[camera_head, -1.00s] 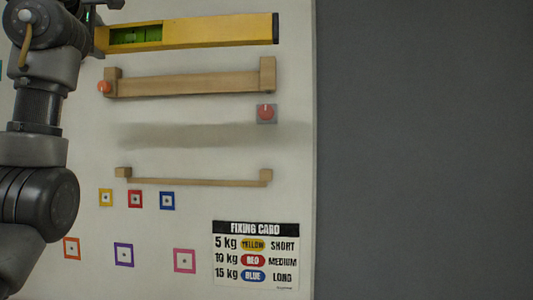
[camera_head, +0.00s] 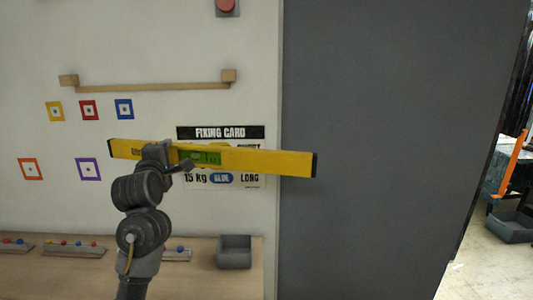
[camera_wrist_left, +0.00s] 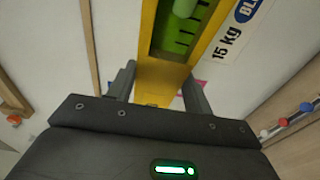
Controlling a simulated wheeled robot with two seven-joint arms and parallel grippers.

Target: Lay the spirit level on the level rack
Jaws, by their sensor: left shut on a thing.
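The yellow spirit level (camera_head: 255,160) with a green vial window is held nearly level, its right end slightly lower, in front of the fixing card. My left gripper (camera_head: 172,157) is shut on it left of the vial. In the left wrist view, both fingers of the left gripper (camera_wrist_left: 158,92) straddle the spirit level (camera_wrist_left: 150,75). A thin wooden rack (camera_head: 150,87) with a block at each end is on the wall above the level and apart from it; it looks empty. I cannot tell whether it is the level rack. My right gripper is out of view.
The fixing card (camera_head: 220,132) is partly covered by the level. Several coloured square markers (camera_head: 88,110) are on the wall. A bench below holds a grey bin (camera_head: 234,252) and strips with coloured knobs (camera_head: 75,249). A dark grey panel (camera_head: 370,150) stands at right.

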